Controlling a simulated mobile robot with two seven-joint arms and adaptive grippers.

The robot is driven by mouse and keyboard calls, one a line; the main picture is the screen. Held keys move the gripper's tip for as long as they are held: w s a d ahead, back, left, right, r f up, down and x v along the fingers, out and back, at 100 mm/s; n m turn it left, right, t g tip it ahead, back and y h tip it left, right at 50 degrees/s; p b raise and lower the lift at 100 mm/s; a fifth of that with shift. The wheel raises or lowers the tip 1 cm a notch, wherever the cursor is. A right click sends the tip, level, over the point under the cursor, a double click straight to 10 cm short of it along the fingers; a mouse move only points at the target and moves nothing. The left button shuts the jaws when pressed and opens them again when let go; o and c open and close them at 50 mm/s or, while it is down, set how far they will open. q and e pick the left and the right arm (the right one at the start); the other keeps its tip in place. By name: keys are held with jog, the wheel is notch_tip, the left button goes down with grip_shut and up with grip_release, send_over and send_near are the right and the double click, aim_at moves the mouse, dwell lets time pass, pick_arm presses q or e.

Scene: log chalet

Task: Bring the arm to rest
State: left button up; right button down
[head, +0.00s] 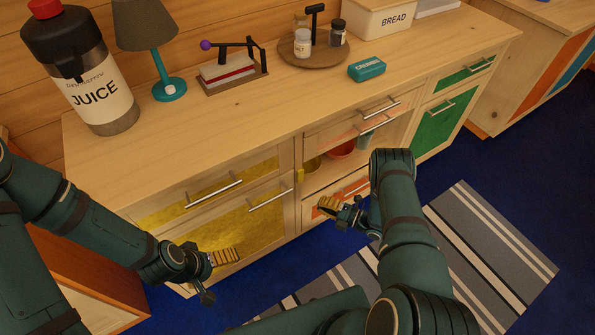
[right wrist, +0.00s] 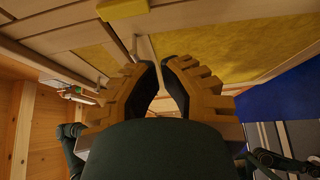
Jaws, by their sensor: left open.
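My left gripper (head: 222,257) is in the head view at lower left, in front of the yellow cabinet front. It is open, with nothing visible in it. My right gripper (head: 330,204) is in front of the lower middle of the cabinet. In the right wrist view its two ridged fingers (right wrist: 160,68) point toward yellow panels, their tips close together with a narrow gap. Nothing is clearly held there. My right arm hides part of the cabinet front and the striped rug.
The wooden cabinet (head: 232,116) carries a juice jug (head: 92,90), a lamp (head: 160,60), a teal box (head: 366,69), a round tray (head: 291,59) and a bread box (head: 377,22). Its middle section shows a red bowl (head: 341,150). A striped rug (head: 490,240) covers blue floor at right.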

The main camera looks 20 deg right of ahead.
jog(key=w+a+r+m+g+h, duration=0.15)
jog(key=m+h, duration=0.25)
jog(key=m, duration=0.4)
jog(key=w+a+r+m+g+h, duration=0.1)
jog(key=w+a+r+m+h, duration=0.2)
jog(key=m, duration=0.4)
jog(key=s+a+r+m+g, duration=0.3)
jog(key=s+a+m, duration=0.1)
jog(key=s, duration=0.2)
jog(key=s+a+r+m+g+h, duration=0.1)
jog(key=s+a+r+m+g, duration=0.1)
jog(key=s, duration=0.5)
jog(key=s+a+r+m+g, duration=0.3)
jog(key=s+a+r+m, duration=0.1)
jog(key=s+a+m, duration=0.2)
jog(key=shift+s+r+m+g+h, duration=0.15)
jog(key=shift+s+m+g+h, duration=0.25)
jog(key=shift+m, duration=0.3)
jog(key=shift+d, duration=0.1)
